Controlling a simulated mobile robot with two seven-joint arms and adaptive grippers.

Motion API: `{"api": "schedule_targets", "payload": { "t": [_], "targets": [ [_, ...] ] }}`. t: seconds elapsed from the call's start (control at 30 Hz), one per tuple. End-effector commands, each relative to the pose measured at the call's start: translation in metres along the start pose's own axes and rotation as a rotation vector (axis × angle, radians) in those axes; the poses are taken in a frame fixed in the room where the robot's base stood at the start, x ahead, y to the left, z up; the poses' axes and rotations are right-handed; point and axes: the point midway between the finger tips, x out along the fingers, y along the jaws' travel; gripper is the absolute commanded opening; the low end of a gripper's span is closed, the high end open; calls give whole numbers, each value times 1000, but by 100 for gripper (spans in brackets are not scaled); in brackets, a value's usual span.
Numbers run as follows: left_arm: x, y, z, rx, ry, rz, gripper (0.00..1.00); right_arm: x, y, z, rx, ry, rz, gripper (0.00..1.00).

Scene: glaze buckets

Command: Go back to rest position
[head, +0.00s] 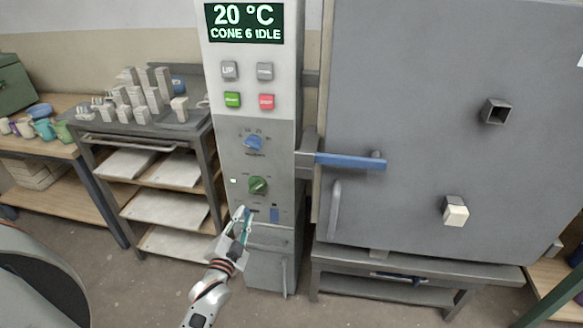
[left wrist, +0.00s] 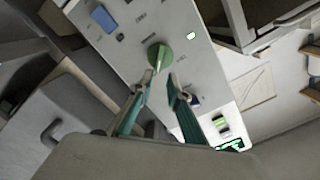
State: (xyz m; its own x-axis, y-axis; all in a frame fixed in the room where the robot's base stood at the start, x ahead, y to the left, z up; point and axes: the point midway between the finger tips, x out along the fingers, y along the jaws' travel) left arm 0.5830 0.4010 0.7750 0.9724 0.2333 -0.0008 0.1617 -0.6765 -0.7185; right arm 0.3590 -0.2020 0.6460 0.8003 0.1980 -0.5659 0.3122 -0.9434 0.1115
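My left gripper (head: 243,218) is in front of the lower part of the kiln's control column, just below the green knob (head: 258,185). In the left wrist view its two fingers (left wrist: 160,92) stand apart with nothing between them. The green knob (left wrist: 160,56) shows just beyond the fingertips there; I see no clear contact. A blue knob (head: 254,142) sits above the green one, and a blue switch (head: 274,214) sits below it. The display (head: 244,22) reads 20 °C, CONE 6 IDLE. My right gripper is in neither view.
The grey kiln door (head: 420,150) with a blue-handled latch (head: 345,161) stands right of the column. A metal rack (head: 145,143) with shelves and pale blocks stands to the left. A wooden table (head: 50,149) holds small coloured pots. Bare floor shows in front.

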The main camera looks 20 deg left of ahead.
Motion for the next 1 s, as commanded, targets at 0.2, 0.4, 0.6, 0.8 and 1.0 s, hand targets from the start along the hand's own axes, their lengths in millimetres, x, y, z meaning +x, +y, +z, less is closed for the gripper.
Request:
{"api": "schedule_targets", "payload": {
  "t": [0.2, 0.4, 0.6, 0.8, 1.0],
  "targets": [
    [-9, 9, 2, -17, -7, 31, 17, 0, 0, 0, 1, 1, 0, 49],
    [-81, 76, 4, -172, -71, 257, 17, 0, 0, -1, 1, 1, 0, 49],
    [-183, 149, -2, -361, -199, 514, 17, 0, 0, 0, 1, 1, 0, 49],
    [-250, 184, -9, -467, -296, 657, 17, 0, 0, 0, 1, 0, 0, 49],
    [-266, 192, -12, -493, -322, 689, 17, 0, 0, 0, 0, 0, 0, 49]
  ]
}}
